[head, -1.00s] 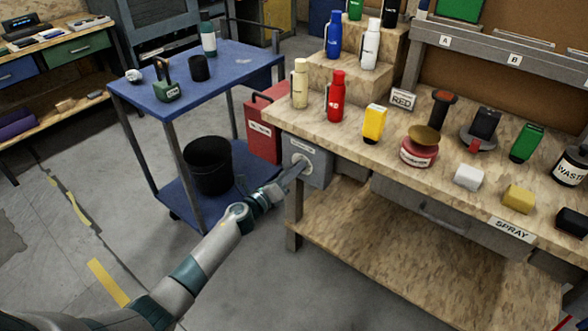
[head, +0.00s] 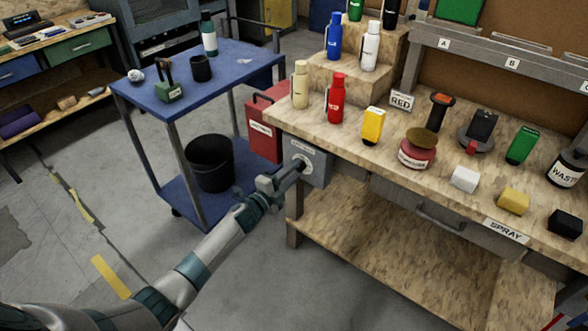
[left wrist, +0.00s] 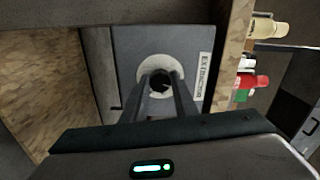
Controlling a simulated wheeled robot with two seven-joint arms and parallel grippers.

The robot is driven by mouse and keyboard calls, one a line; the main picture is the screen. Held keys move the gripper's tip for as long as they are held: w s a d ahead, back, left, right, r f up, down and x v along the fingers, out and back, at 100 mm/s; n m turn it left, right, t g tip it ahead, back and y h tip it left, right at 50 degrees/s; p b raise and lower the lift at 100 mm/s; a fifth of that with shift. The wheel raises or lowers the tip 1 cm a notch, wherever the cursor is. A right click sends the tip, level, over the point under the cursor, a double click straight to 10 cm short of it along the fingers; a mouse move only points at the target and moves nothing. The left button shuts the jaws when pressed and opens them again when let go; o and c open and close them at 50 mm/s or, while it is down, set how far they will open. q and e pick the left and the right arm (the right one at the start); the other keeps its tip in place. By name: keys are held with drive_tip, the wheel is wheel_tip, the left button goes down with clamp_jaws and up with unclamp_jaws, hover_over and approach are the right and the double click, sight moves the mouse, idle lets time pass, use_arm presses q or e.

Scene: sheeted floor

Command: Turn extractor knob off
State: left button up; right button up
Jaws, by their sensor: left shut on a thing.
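The extractor box (head: 318,161) is a grey box on the left end of the workbench, with a label reading EXTRACTOR. The box also shows in the left wrist view (left wrist: 127,45). A pale round dial (left wrist: 178,75) with a dark middle is on its front face. My left gripper (head: 300,166) reaches the dial from the front left. In the left wrist view its two fingers (left wrist: 160,82) are close together at the dial's centre, shut on the knob, which the fingers mostly hide. My right gripper is not in view.
A red box (head: 264,128) stands just left of the extractor box. A blue cart (head: 228,85) with a black bucket (head: 209,163) is further left. Bottles and coloured blocks stand on the workbench (head: 350,150) above. The floor before the bench is clear.

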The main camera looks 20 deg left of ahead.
use_arm(q)
drive_tip(key=shift+n+p, duration=0.4)
drive_tip(key=shift+n, duration=1.3)
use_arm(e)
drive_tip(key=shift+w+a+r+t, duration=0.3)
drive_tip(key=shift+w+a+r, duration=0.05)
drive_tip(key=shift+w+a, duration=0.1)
use_arm(q)
drive_tip(key=shift+f, duration=0.1)
drive_tip(key=o, duration=1.1)
drive_tip(key=shift+c, duration=0.2)
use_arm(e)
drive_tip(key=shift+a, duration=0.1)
use_arm(q)
drive_tip(key=shift+s, duration=0.15)
drive_tip(key=v, duration=1.7)
drive_tip(key=shift+b, duration=0.45)
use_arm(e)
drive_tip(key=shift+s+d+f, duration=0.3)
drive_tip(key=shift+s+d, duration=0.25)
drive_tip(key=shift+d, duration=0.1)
use_arm(q)
drive_tip(key=shift+a, duration=0.1)
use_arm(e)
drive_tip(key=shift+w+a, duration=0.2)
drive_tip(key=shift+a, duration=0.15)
